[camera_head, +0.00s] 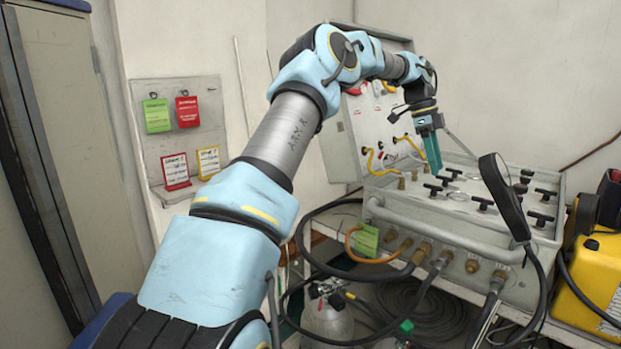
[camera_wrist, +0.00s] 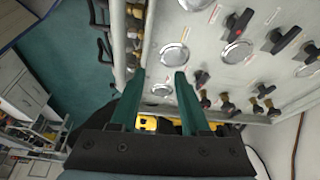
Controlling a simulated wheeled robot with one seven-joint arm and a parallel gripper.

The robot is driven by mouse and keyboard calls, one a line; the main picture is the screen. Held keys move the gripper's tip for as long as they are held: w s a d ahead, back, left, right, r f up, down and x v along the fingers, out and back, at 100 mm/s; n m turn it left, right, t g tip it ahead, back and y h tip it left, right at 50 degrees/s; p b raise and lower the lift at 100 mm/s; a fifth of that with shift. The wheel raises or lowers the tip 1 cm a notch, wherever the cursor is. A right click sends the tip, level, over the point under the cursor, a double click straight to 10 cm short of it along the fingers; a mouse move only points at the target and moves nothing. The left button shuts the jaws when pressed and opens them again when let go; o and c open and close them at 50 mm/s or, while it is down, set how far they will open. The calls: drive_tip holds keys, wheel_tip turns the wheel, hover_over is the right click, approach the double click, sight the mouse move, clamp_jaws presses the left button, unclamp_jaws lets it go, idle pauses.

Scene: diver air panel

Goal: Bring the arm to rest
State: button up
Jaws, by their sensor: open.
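My arm reaches from the bottom of the head view up and over to the right. My gripper (camera_head: 432,152) points down above the left part of the air panel (camera_head: 440,228). In the wrist view my gripper (camera_wrist: 157,88) has its two green fingers apart, with nothing between them. The panel face (camera_wrist: 205,22) lies beyond the fingertips, with round gauges and black T-handled valves on it. Whether the fingertips touch anything on the panel I cannot tell.
A black handset (camera_head: 505,197) stands up at the panel's front. A yellow case (camera_head: 590,275) is at the right. Hoses hang below the panel's front edge, near a gas cylinder (camera_head: 327,320). A tag board (camera_head: 180,135) hangs on the left wall.

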drive_tip(key=s+a+f+n+t+y, duration=0.1)
drive_tip(key=s+a+f+n, duration=0.15)
drive_tip(key=a+n, duration=0.4)
drive_tip(key=s+a+f+n+t+y, duration=0.1)
drive_tip(key=s+a+f+n, duration=0.2)
drive_tip(key=a, duration=0.7)
drive_tip(key=s+a+f+n+t+y, duration=0.1)
drive_tip(key=s+a+f+n, duration=0.1)
drive_tip(key=s+a+n, duration=0.5)
drive_tip(key=s+a+f+n, duration=0.3)
drive_tip(key=s+a+n, duration=0.4)
drive_tip(key=s+a, duration=0.4)
drive_tip(key=a, duration=0.4)
drive_tip(key=shift+f+t, duration=0.4)
drive_tip(key=shift+a+n, duration=0.1)
drive_tip(key=shift+n, duration=0.15)
